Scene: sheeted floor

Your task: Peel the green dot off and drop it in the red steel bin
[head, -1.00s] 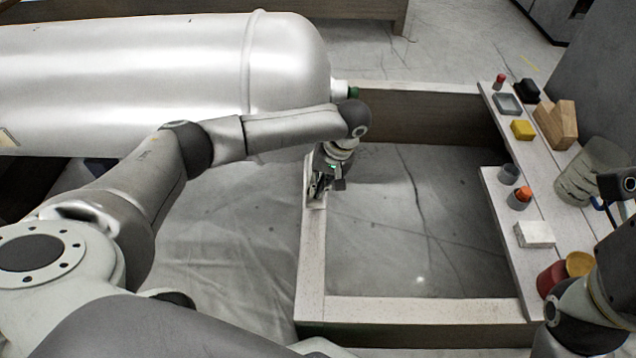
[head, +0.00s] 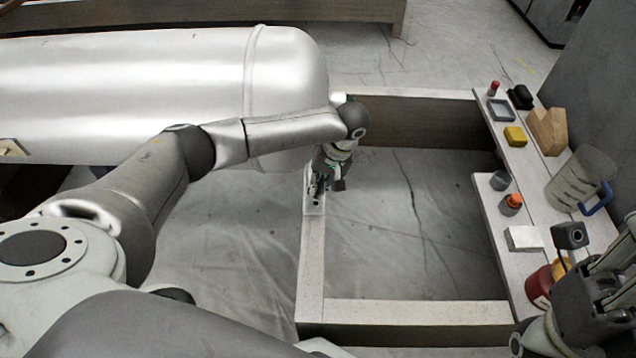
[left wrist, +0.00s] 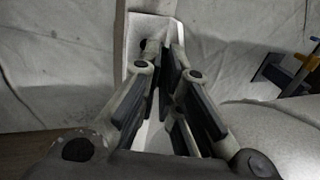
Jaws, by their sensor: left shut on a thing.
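My left gripper (head: 325,186) is low at the far end of the light wooden beam, over a white plate (head: 314,204). The plate (left wrist: 150,28) also shows behind the fingers in the left wrist view. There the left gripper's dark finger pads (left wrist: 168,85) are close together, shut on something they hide. A red round container (head: 540,286), perhaps the red steel bin, stands at the lower right, partly behind my right arm. My right gripper (head: 606,268) is at the right edge; its fingertips are unclear.
A large silver tank (head: 150,90) lies behind my left arm. A wooden frame (head: 420,312) surrounds bare sheeted floor. The right-hand planks carry a yellow block (head: 515,136), a white block (head: 522,238), an orange-topped cup (head: 511,204) and a blue-handled clear jug (head: 580,180).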

